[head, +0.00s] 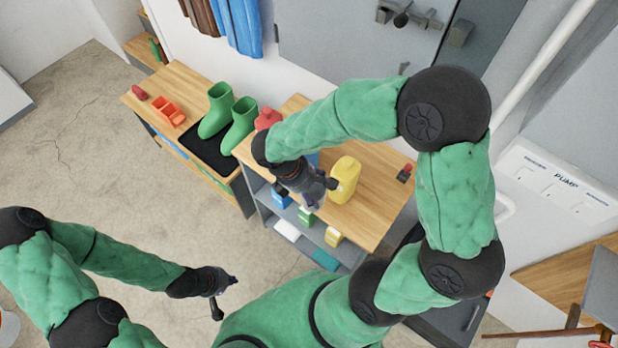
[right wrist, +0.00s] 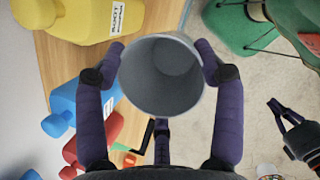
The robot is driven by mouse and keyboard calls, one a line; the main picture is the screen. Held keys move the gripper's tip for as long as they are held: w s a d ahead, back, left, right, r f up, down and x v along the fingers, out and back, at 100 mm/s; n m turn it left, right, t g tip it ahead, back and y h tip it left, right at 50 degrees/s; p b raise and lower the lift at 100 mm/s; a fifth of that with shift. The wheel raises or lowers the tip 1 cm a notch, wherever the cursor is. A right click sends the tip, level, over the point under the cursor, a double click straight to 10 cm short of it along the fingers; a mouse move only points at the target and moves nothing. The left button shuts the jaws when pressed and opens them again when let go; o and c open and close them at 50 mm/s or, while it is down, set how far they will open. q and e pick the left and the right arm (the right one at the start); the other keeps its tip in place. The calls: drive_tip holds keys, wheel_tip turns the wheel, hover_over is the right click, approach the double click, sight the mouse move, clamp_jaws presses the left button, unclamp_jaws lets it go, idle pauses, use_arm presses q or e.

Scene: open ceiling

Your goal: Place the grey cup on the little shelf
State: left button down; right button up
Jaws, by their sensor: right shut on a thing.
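The grey cup (right wrist: 160,76) is between the fingers of my right gripper (head: 308,187), its open mouth facing the wrist camera. The right gripper is shut on it, above the front edge of a wooden-topped grey shelf unit (head: 378,215). In the head view the arm and fingers hide much of the cup. I cannot tell whether a lower board of this unit is the little shelf. My left gripper (head: 226,296) is open and empty over the floor at the lower left, and it also shows in the right wrist view (right wrist: 280,117).
A yellow jug (head: 344,180) stands on the wooden top beside the right gripper. A red bottle (head: 268,118) and a blue bottle (right wrist: 88,104) are nearby. Several coloured boxes sit on the lower boards. Green boots (head: 238,125) stand on a black tray to the left.

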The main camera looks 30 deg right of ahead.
drive_tip(key=w+d+f, duration=0.1)
drive_tip(key=w+f, duration=0.1)
drive_tip(key=w+d+f+b, duration=0.1)
drive_tip(key=w+f, duration=0.1)
drive_tip(key=w+d+f+b, duration=0.1)
drive_tip(key=w+f, duration=0.1)
drive_tip(key=shift+w+f, duration=0.25)
drive_tip(key=shift+w, duration=0.15)
drive_tip(key=shift+w+d+f+b, duration=0.1)
drive_tip(key=shift+w+f+b, duration=0.1)
drive_tip(key=shift+f, duration=0.45)
drive_tip(key=shift+w+d+f+b, duration=0.1)
drive_tip(key=shift+f+b, duration=0.15)
drive_tip(key=shift+f, duration=0.4)
drive_tip(key=shift+w+d+f+b, duration=0.1)
drive_tip(key=shift+f+b, duration=0.1)
drive_tip(key=shift+f, duration=0.45)
drive_tip(key=shift+f, duration=0.15)
drive_tip(key=o, duration=1)
drive_tip(key=shift+o, duration=0.2)
